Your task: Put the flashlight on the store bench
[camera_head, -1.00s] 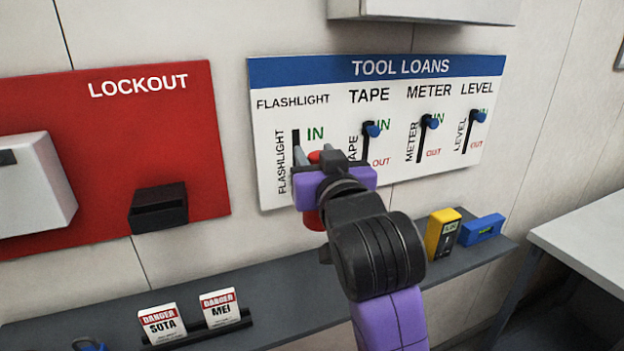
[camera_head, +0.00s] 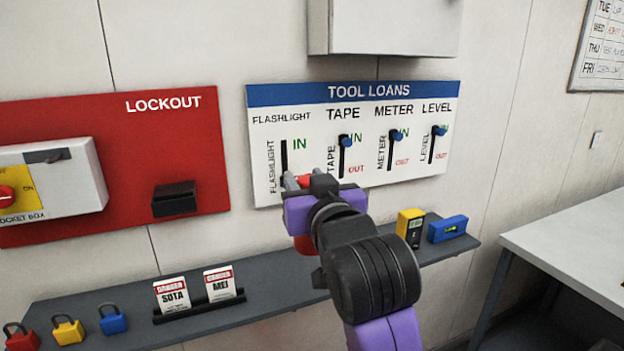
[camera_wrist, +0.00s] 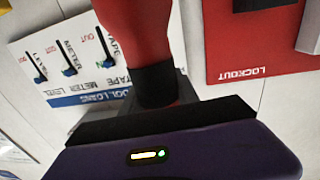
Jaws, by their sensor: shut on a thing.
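My gripper (camera_head: 303,184) is in front of the lower left of the tool loans board (camera_head: 413,178), below the FLASHLIGHT slot. It is shut on a red flashlight, whose red body (camera_wrist: 133,25) with a black band (camera_wrist: 157,85) fills the top middle of the wrist view. In the head view only bits of red show above and below the purple gripper body; the rest of the flashlight is hidden. A white-topped bench (camera_head: 580,245) stands at the right edge, unlabelled in view. The lower end of the FLASHLIGHT slot and its slider are hidden.
A grey shelf (camera_head: 60,292) runs below the boards. It bears a yellow meter (camera_head: 410,227), a blue level (camera_head: 447,229), danger tags (camera_head: 196,288) and padlocks (camera_head: 67,331). The red lockout board (camera_head: 130,120) is at left.

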